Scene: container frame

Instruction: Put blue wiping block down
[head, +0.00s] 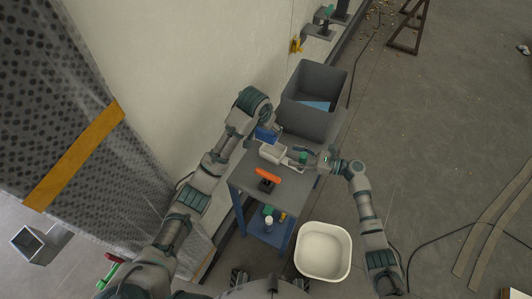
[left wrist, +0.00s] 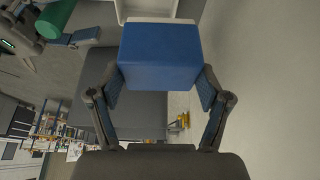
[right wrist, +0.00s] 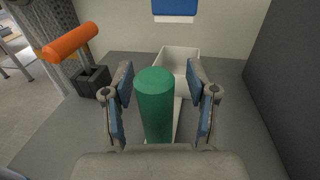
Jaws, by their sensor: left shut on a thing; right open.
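The blue wiping block (head: 266,135) is held in my left gripper (head: 261,127), above the far edge of the small grey table (head: 243,179). In the left wrist view the blue block (left wrist: 160,60) sits between the two fingers, which press on its sides. A white tray (head: 272,152) is on the table just below the block in the head view. My right gripper (head: 312,158) is open, with its fingers either side of an upright green cylinder (right wrist: 155,105). The cylinder seems to stand at or in the tray (right wrist: 180,60); its base is hidden.
An orange-handled tool (head: 268,174) rests in a black holder (right wrist: 92,80) on the table. A large grey bin (head: 312,125) stands beyond the table. A white tub (head: 323,252) is on the floor in front. The pale wall (head: 200,70) is close on the left.

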